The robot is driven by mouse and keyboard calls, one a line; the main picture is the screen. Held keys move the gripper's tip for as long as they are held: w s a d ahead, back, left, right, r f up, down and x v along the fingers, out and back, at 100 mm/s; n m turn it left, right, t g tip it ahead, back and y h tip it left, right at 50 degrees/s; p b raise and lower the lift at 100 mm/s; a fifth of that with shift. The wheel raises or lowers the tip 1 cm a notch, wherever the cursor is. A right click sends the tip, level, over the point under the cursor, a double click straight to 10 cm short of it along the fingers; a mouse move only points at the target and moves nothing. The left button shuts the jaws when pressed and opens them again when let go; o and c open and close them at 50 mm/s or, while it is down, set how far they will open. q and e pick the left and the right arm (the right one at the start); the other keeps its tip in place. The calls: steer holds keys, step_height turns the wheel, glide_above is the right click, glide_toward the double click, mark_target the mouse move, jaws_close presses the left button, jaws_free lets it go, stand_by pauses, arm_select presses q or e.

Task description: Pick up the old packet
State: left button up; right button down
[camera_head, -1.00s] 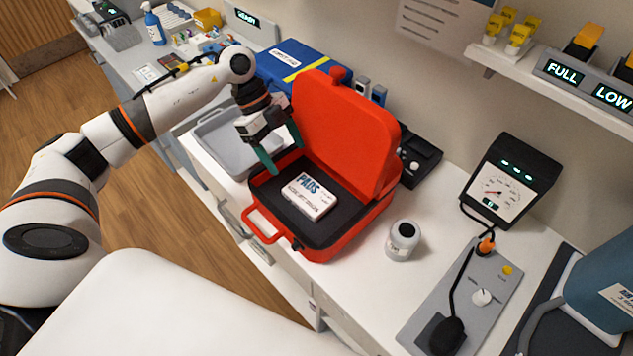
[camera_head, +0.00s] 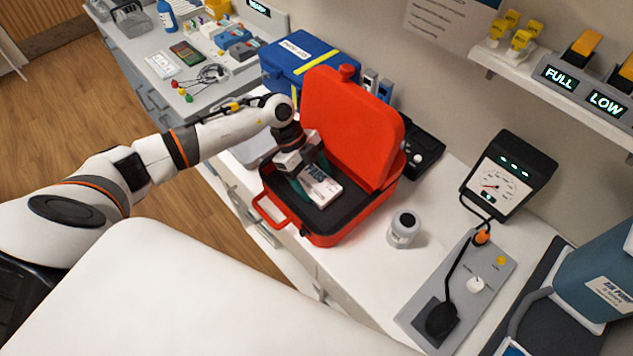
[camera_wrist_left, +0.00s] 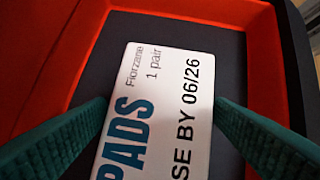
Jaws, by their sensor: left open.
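The packet (camera_head: 322,188) is white with "PADS" in blue and "USE BY 06/26" in black. It lies flat on the dark lining of the open red case (camera_head: 337,236). My left gripper (camera_head: 308,188) is inside the case, right over the packet. In the left wrist view the packet (camera_wrist_left: 165,110) lies between the two green fingers of my open left gripper (camera_wrist_left: 160,125). I cannot tell whether either finger touches it. In the head view the gripper hides part of the packet. My right gripper is not in view.
The raised red lid (camera_head: 350,125) stands behind the packet. A white jar (camera_head: 403,229) stands right of the case, and a grey panel with a black microphone (camera_head: 441,320) lies farther right. A blue case (camera_head: 300,62) is behind. Some white counter between them is clear.

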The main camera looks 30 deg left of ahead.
arm_select(q)
steer(key=c, duration=0.7)
steer(key=shift+r, duration=0.1)
